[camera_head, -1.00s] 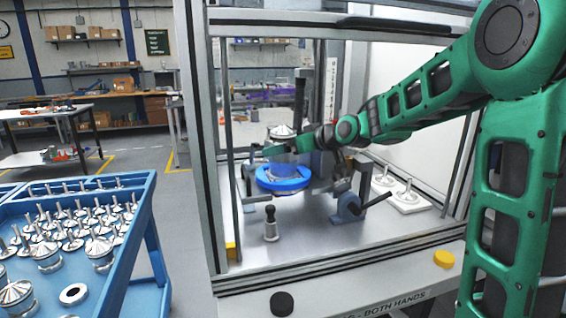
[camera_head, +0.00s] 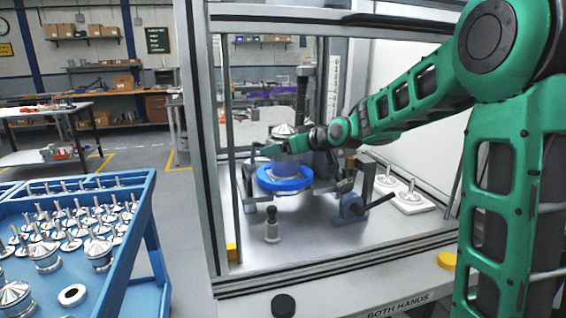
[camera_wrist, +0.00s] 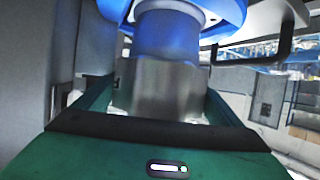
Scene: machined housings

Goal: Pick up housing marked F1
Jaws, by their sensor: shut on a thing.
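A silver housing with a conical top (camera_head: 283,131) and a cylindrical body stands upright inside the framed machine. In the wrist view its grey body (camera_wrist: 160,90) lies between my fingers. No F1 mark is legible on it. My gripper (camera_head: 285,150) comes in from the right and is shut on the body, between the conical top and a blue ring (camera_head: 285,184). The ring surrounds the lower part of the housing and also shows at the top of the wrist view (camera_wrist: 225,15). My gripper partly hides the body. I cannot tell whether the housing is clear of its seat.
Metal frame posts (camera_head: 200,150) and a front sill enclose the station. A blue clamp with a dark lever (camera_head: 352,205) and a small black-knobbed post (camera_head: 271,225) stand close by. A white plate (camera_head: 405,200) with parts lies right. A blue cart (camera_head: 140,215) full of metal parts stands left.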

